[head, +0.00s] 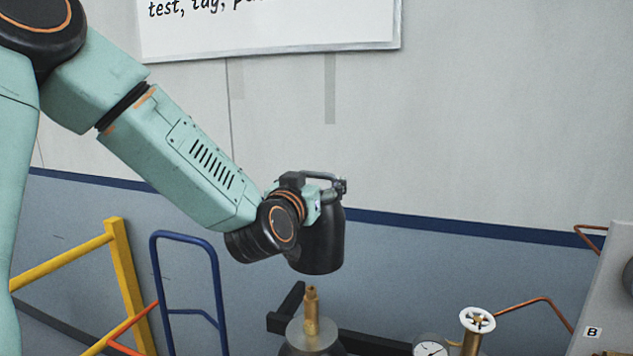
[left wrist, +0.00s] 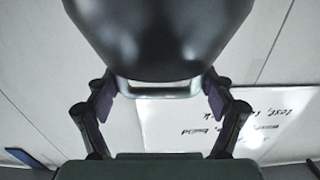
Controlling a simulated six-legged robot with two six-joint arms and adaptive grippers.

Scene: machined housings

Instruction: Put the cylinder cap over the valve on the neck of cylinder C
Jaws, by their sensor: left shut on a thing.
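The cylinder cap (head: 321,245) is a dark, rounded cup, upright in the head view. My left gripper (head: 326,188) is shut on it at the top. In the left wrist view the cap (left wrist: 160,35) fills the upper middle, and the fingers of the left gripper (left wrist: 160,97) are on either side of a grey loop at the cap. Below the cap stands a brass valve (head: 311,308) on the grey neck of a cylinder (head: 312,336). The cap's lower rim is apart from the valve, slightly above it in the picture. No letter shows on this cylinder. My right gripper is out of view.
A dark bracket bar (head: 372,342) runs behind the neck. A blue frame (head: 216,290) and yellow rail (head: 128,285) stand left. A whiteboard (head: 270,30) hangs above.

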